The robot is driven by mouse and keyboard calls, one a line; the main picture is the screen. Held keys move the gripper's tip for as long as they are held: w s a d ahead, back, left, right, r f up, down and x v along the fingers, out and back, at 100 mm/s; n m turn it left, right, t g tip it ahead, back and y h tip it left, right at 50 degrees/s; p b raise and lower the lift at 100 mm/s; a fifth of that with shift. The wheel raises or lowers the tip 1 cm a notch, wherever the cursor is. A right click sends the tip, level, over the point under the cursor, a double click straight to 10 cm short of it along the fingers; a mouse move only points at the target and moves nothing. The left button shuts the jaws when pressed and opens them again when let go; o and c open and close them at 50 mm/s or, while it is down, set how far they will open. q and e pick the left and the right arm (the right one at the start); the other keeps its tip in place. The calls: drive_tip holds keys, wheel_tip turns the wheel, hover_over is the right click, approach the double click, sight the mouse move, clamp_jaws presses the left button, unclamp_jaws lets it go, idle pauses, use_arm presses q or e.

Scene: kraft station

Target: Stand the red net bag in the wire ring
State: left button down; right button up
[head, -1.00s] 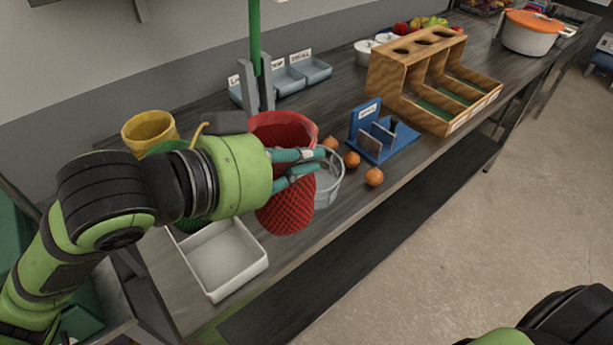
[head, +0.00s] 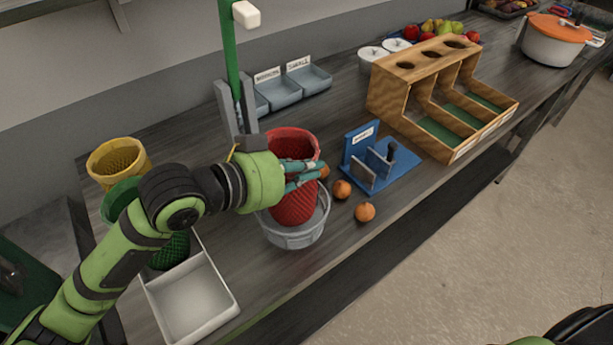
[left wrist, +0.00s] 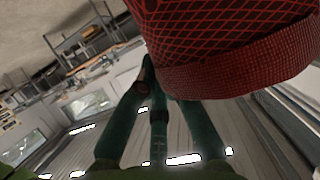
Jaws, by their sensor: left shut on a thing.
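The red net bag (head: 293,201) is upright with its open mouth up; it fills the top of the left wrist view (left wrist: 235,45). My left gripper (head: 308,173) is shut on its upper side, with green fingers across the front. The grey wire ring (head: 297,237) stands on the bench, and the bag's lower part shows within its rim. Whether the bag's base rests on the bottom is hidden by the ring's front wall. My right gripper is not in view.
Several onions, one at the front (head: 365,212), lie just right of the ring. A blue fixture (head: 390,180) and a wooden divided rack (head: 440,135) stand beyond. A white tray (head: 215,318), a yellow net bag (head: 118,160) and a green net bag (head: 172,250) are to the left.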

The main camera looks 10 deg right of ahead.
use_arm(q)
wheel_tip(320, 180, down, 2)
drive_tip(key=shift+w+f, duration=0.1)
drive_tip(key=shift+f, duration=0.3)
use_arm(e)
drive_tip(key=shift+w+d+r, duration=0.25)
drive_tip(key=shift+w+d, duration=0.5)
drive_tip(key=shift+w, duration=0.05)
use_arm(q)
drive_tip(key=shift+f, duration=0.35)
drive_tip(key=c, duration=1.4)
unclamp_jaws()
drive_tip(key=shift+o, duration=0.2)
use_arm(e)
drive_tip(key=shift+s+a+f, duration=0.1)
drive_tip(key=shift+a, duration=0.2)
